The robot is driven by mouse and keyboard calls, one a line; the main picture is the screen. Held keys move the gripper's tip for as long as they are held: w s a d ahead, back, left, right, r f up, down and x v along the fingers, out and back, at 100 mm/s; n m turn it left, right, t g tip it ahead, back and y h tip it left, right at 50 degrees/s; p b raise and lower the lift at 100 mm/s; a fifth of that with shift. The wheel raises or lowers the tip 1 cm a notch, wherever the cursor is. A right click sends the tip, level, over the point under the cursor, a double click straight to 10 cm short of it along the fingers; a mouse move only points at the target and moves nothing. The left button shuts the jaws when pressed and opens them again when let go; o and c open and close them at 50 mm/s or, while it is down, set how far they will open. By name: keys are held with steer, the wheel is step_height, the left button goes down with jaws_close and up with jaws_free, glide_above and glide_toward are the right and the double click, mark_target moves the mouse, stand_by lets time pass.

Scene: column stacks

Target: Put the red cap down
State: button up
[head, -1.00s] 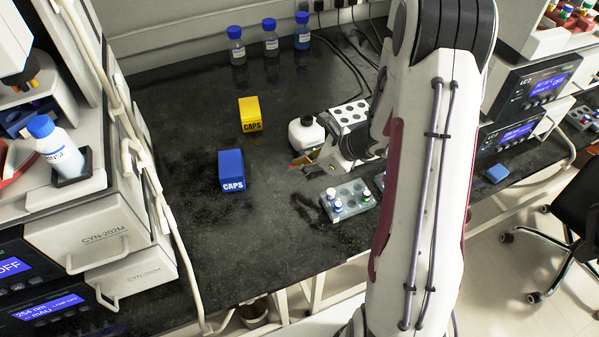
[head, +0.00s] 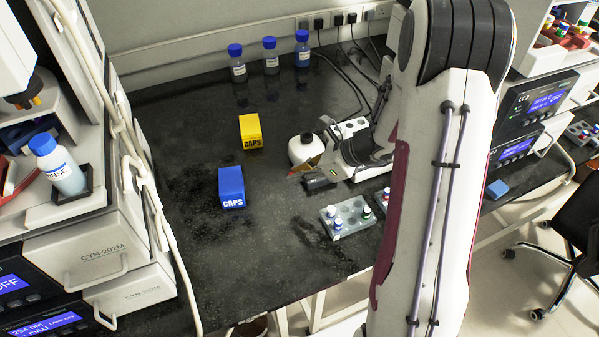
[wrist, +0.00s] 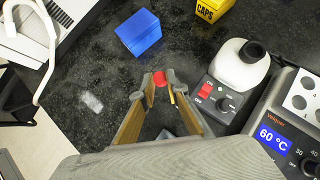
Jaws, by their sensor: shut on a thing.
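My gripper (wrist: 158,82) is shut on the red cap (wrist: 160,78), which shows between its fingertips in the wrist view. The dark bench top lies beneath them; I cannot tell how far below the cap is from it. In the head view my gripper (head: 298,178) is over the middle of the bench, right of the blue CAPS box (head: 231,187) and in front of the white mixer (head: 306,149). The red cap cannot be made out in the head view. The blue box (wrist: 138,33) also shows in the wrist view, beyond the fingertips and to their left.
A yellow CAPS box (head: 251,131) stands behind the blue one. A grey rack with several capped vials (head: 347,217) stands in front of my gripper. A heater reading 60 °C (wrist: 276,139) is at the right. Several bottles (head: 270,56) stand at the back. The front-left bench is clear.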

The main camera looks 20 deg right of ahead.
steer(key=shift+w, duration=0.15)
steer(key=w+a, duration=0.4)
steer(key=w, duration=0.5)
steer(key=w+a, duration=0.5)
steer(key=w, duration=0.5)
steer(key=w+a, duration=0.5)
steer(key=w, duration=0.4)
steer(key=shift+w+r, duration=0.15)
steer(key=shift+w, duration=0.2)
steer(key=shift+f, duration=3.15)
steer(key=shift+f, duration=0.1)
steer(key=shift+f, duration=1.8)
